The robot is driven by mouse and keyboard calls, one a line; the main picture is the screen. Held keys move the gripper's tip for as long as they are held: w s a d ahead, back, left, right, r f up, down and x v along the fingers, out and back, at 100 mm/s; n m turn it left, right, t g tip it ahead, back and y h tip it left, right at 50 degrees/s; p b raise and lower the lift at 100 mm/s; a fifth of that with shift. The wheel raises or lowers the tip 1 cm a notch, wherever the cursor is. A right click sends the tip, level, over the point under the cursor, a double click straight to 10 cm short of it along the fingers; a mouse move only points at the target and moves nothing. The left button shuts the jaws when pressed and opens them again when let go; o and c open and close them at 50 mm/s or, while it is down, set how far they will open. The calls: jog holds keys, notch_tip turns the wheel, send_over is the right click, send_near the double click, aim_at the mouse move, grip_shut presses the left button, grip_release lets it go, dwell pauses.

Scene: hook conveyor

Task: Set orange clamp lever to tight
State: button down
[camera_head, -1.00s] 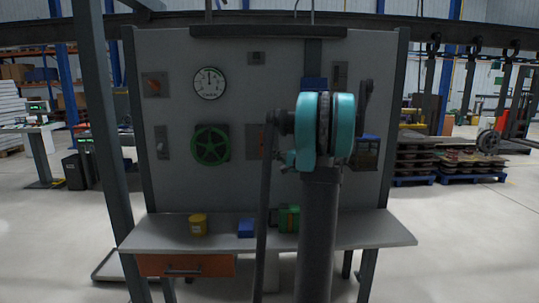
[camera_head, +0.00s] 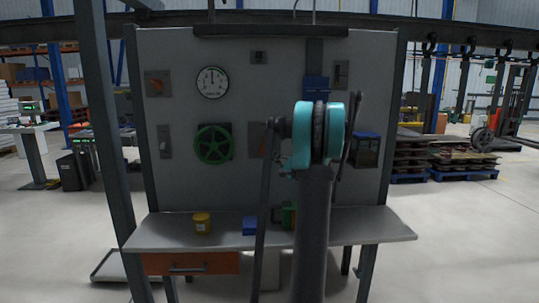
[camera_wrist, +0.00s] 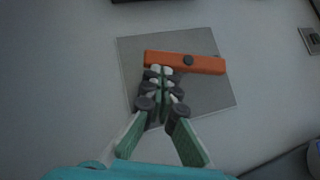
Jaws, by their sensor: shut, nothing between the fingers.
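The orange clamp lever (camera_wrist: 208,65) is a flat bar with a dark round pivot, mounted on a grey square plate (camera_wrist: 205,92) in the wrist view. It lies nearly level, its right end slightly lower. My gripper (camera_wrist: 161,71) is shut and empty, its fingertips at the lower edge of the lever's left part. I cannot tell whether they touch it. In the head view, my arm hides the gripper and most of a plate (camera_head: 254,140) in the middle of the panel, which seems to be the same plate.
The grey panel also bears a green handwheel (camera_head: 214,145), a gauge (camera_head: 212,83) and an orange knob (camera_head: 156,84). Below, the shelf (camera_head: 165,234) holds a yellow pot (camera_head: 202,223), a blue box (camera_head: 249,226) and a green item (camera_head: 289,215). A grey post (camera_head: 100,130) stands at left.

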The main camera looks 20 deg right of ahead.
jog(key=shift+w+a+f+m+t+h, duration=0.1)
jog(key=shift+w+a+m+t+h, duration=0.1)
jog(key=shift+a+m+t, duration=0.35)
jog(key=shift+w+a+f+m+t+h, duration=0.1)
jog(key=shift+w+a+m+t+h, duration=0.1)
jog(key=shift+a+m+t, duration=0.35)
jog(key=shift+w+a+f+m+t+h, duration=0.1)
jog(key=shift+w+a+m+t, duration=0.15)
jog(key=shift+a+m, duration=0.45)
jog(key=shift+w+a+r, duration=0.15)
jog(key=shift+a+r, duration=0.1)
jog(key=shift+a, duration=0.2)
jog(key=shift+w+a+r, duration=0.1)
jog(key=shift+a+r, duration=0.1)
jog(key=shift+a, duration=0.25)
jog(key=shift+a+r, duration=0.1)
jog(key=shift+a, duration=0.05)
send_near(260, 153)
jog(key=shift+s+a+f, duration=0.15)
jog(key=shift+s+a, duration=0.1)
jog(key=shift+s, duration=0.35)
jog(key=shift+s+a+f, duration=0.1)
jog(key=shift+s+a, duration=0.15)
jog(key=shift+s, duration=0.35)
jog(key=shift+a, duration=0.1)
